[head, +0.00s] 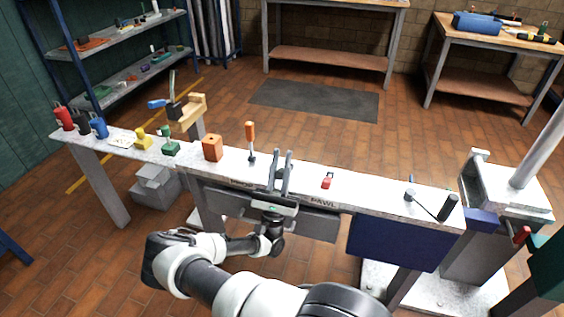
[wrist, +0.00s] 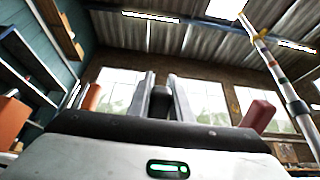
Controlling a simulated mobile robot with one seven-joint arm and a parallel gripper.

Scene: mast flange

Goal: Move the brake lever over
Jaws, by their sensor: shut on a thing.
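My gripper (head: 280,172) stands upright at the front edge of the long bench, near its middle. In the wrist view its fingers (wrist: 163,100) are closed on a dark rounded handle (wrist: 160,105), which I take to be the brake lever. To the left stands an orange-handled lever (head: 250,142), also in the wrist view (wrist: 92,97). To the right is a short red lever (head: 327,181) above a label reading PAWL, also in the wrist view (wrist: 258,115).
The pale bench top (head: 373,193) holds an orange block (head: 212,148) and several small coloured items at left. A black-handled crank (head: 447,207) sits at the right end, near a mast (head: 540,145). The bench top is bare between the red lever and the crank.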

